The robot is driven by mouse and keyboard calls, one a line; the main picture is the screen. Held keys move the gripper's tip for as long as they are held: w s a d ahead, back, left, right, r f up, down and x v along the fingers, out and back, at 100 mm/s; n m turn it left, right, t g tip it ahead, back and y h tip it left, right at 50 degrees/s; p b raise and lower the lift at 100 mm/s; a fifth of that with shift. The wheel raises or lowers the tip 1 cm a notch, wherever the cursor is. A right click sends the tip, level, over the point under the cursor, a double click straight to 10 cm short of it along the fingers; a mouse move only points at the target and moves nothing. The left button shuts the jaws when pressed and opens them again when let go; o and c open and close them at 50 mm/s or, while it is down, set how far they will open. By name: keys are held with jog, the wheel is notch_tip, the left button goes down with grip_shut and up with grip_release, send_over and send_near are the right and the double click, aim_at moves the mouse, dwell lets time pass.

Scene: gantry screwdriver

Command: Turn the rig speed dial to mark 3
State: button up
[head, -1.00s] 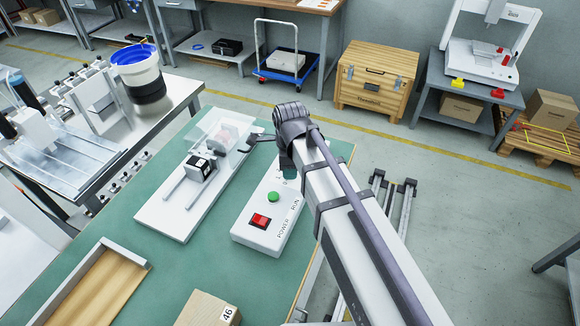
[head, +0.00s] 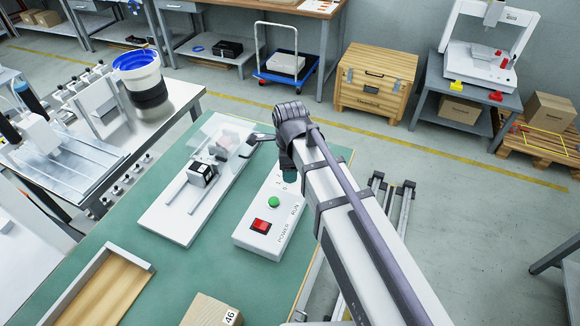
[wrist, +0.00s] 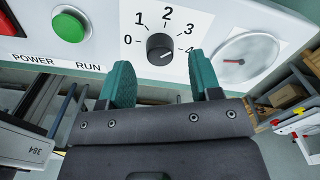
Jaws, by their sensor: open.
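The speed dial (wrist: 160,47) is a round black knob on a white panel, with marks 0 to 4 arced around it. Its pale pointer line seems to point to the lower right, near the 4. Mark 3 (wrist: 189,29) is up and right of the knob. My gripper (wrist: 161,75) is open, its two teal fingers apart, with the dial beyond and between their tips. I cannot tell how far the tips are from the panel. In the head view, the white control box (head: 262,238) sits on the green bench, its dial hidden behind my arm.
The green RUN button (wrist: 70,24) and the red POWER switch (head: 261,225) share the panel. A round gauge (wrist: 246,62) is right of the dial. A white rig plate (head: 178,220) with a clear guard lies left of the box. A numbered carton (head: 212,312) stands near the front.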

notch_tip(320, 180, up, 8)
jog(key=p, duration=0.6)
jog(key=shift+r+p, duration=0.15)
jog(key=shift+p, duration=0.15)
jog(key=s+d+n, duration=0.4)
jog(key=d+n, duration=0.4)
jog(key=n, duration=0.1)
jog(key=s+d+n, duration=0.5)
jog(key=d+n, duration=0.3)
jog(key=n, duration=0.1)
jog(key=shift+s+r+p, duration=0.3)
